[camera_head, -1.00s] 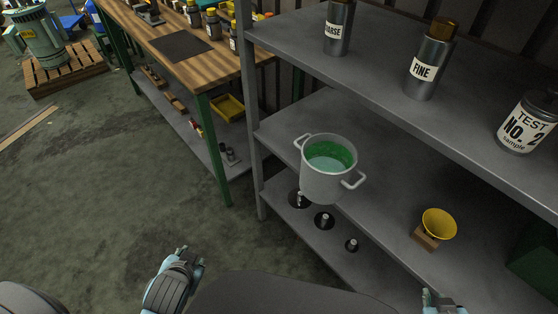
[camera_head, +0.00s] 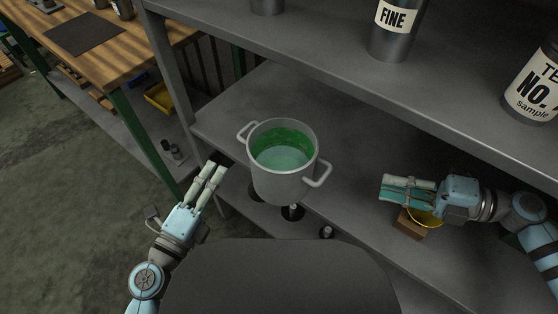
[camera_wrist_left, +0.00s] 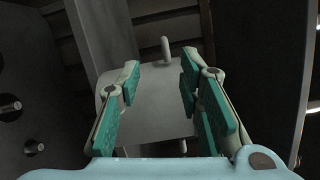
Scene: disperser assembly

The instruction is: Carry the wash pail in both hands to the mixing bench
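The wash pail (camera_head: 283,185) is a light grey pot, green inside with pale liquid, upright on the grey shelf (camera_head: 345,205). One handle (camera_head: 247,131) is on its left, the other (camera_head: 319,175) on its right. My left gripper (camera_head: 216,168) is open and empty, left of the pail and apart from it. In the left wrist view the pail (camera_wrist_left: 155,110) shows between the spread fingers (camera_wrist_left: 157,80), with a handle (camera_wrist_left: 166,50) beyond. My right gripper (camera_head: 382,189) points left toward the pail. Its fingers look parted and empty, well to the pail's right.
The wooden mixing bench (camera_head: 125,60) with green legs stands at the upper left. A yellow funnel on a wooden block (camera_head: 410,224) is partly hidden by my right gripper. An upper shelf (camera_head: 300,35) holds bottles, including FINE (camera_head: 392,30). Dark discs (camera_head: 292,212) sit below.

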